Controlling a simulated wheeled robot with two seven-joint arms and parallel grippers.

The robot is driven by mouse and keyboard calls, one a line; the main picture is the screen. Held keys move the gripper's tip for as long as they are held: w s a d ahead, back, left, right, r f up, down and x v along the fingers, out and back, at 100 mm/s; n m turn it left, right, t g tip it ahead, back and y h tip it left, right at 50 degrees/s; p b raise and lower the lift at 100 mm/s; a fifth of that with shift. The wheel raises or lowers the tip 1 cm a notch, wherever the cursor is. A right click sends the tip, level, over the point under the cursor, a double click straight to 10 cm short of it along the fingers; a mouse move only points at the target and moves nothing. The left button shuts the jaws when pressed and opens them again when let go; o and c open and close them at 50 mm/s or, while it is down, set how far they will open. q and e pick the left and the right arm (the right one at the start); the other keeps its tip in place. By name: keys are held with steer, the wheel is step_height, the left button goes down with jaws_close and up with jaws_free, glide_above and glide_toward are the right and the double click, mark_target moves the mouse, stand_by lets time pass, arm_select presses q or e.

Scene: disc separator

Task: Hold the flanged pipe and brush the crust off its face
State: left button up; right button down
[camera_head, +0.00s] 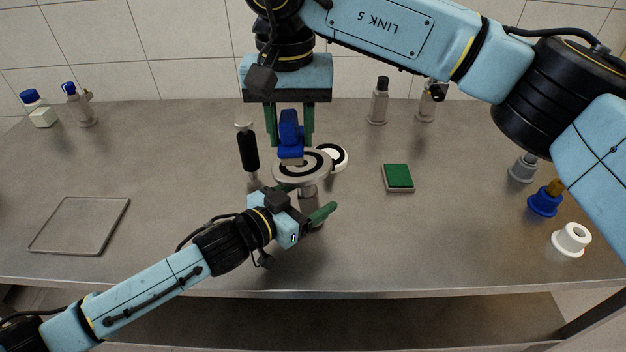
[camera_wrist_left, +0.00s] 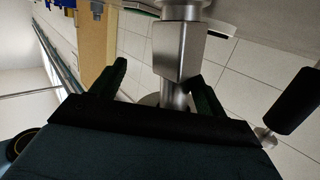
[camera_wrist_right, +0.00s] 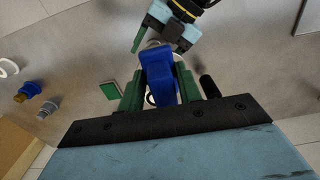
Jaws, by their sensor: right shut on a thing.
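The flanged pipe stands upright on the table, its round grey flange face (camera_head: 318,176) up and marked with dark ring-shaped crust. Its metal stem and squared block (camera_wrist_left: 177,55) show in the left wrist view. My left gripper (camera_head: 306,200) is open, its green fingers on both sides of the stem below the flange, with gaps visible beside the block. My right gripper (camera_head: 290,138) points down and is shut on a blue brush (camera_head: 289,125), also seen in the right wrist view (camera_wrist_right: 160,75). The brush's lower end overlaps the flange face; I cannot tell whether they touch.
A black-handled tool (camera_head: 247,148) stands left of the flange. A white ring-shaped part (camera_head: 340,153) lies just behind it. A green-topped pad (camera_head: 397,176) is to the right, a clear tray (camera_head: 48,248) at left. Bottles stand at the back; several fittings lie right.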

arm_select(q)
steer(key=o, duration=0.4)
steer(key=shift+r, duration=0.1)
steer(key=shift+o, duration=0.5)
steer(key=shift+p+v, duration=0.9)
steer(key=shift+v, duration=0.8)
arm_select(e)
steer(key=shift+r, duration=0.9)
steer(key=shift+r+p, duration=1.8)
arm_select(q)
steer(key=r, duration=0.2)
steer(key=shift+w+d+r, duration=0.2)
steer(key=shift+w+r, duration=0.05)
steer(key=shift+r, duration=0.05)
steer(key=f+p+v, duration=0.1)
steer(key=p+v, duration=0.2)
steer(key=v, duration=0.5)
arm_select(e)
steer(key=shift+r, duration=1.55)
